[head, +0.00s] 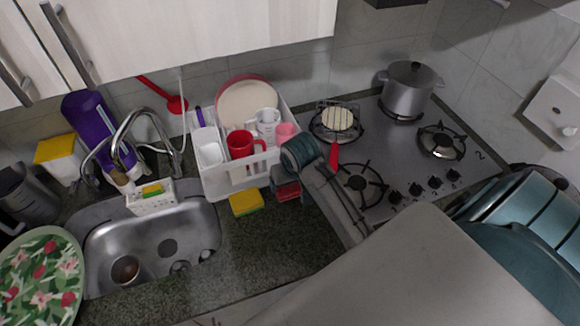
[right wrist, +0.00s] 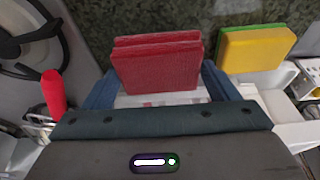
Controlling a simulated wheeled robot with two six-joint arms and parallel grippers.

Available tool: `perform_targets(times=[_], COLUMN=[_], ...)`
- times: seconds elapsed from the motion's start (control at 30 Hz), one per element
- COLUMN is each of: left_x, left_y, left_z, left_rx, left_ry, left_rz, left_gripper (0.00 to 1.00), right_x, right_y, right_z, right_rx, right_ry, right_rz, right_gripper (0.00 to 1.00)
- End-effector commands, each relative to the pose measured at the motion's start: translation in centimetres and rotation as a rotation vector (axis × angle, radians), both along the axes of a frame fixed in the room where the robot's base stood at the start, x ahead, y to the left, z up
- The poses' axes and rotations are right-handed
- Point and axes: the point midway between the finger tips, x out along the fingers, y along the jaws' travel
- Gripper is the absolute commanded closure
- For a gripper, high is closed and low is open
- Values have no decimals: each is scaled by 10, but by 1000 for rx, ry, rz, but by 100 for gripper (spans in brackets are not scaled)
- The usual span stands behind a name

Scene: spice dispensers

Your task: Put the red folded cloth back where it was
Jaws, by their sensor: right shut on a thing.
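The red folded cloth (right wrist: 158,62) is held between the two blue fingers of my right gripper (right wrist: 160,88) in the right wrist view. Its folded layers face the camera. In the head view the cloth (head: 288,192) shows only in part below my right gripper (head: 286,180), at the front right corner of the white dish rack. It is low over the dark counter, and I cannot tell whether it touches it.
A yellow and green sponge (head: 245,203) lies on the counter left of the cloth. The white dish rack (head: 240,180) holds a red mug (head: 242,144) and plates. The stove (head: 385,165) is to the right and the sink (head: 150,245) to the left. Counter in front is clear.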

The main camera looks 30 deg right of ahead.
Motion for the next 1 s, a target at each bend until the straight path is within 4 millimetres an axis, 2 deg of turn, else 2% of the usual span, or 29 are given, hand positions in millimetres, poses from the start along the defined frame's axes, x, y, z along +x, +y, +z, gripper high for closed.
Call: perform_targets(times=[0.23, 0.4, 0.5, 0.83, 0.87, 0.93, 1.0], left_x=[5, 4, 4, 3, 3, 3, 3], left_y=[-4, -4, -4, -4, -4, -4, -3], left_z=[11, 26, 28, 26, 26, 26, 26], left_rx=[-4, -4, -4, -4, -4, -4, -3], left_ry=[-7, -6, -6, -5, -5, -5, -4], left_rz=[1, 1, 1, 1, 1, 1, 1], left_gripper=[64, 64, 64, 64, 64, 64, 64], right_x=[20, 18, 19, 19, 19, 19, 19], right_y=[-11, -10, -10, -10, -10, -10, -10], right_z=[0, -27, -36, -40, -41, -40, -40], right_rx=[-2, 2, 1, 0, 0, 0, 0], right_ry=[1, 5, 2, 1, 1, 1, 1], right_rz=[-1, 1, 2, 2, 2, 2, 2], right_gripper=[48, 48, 48, 48, 17, 4, 0])
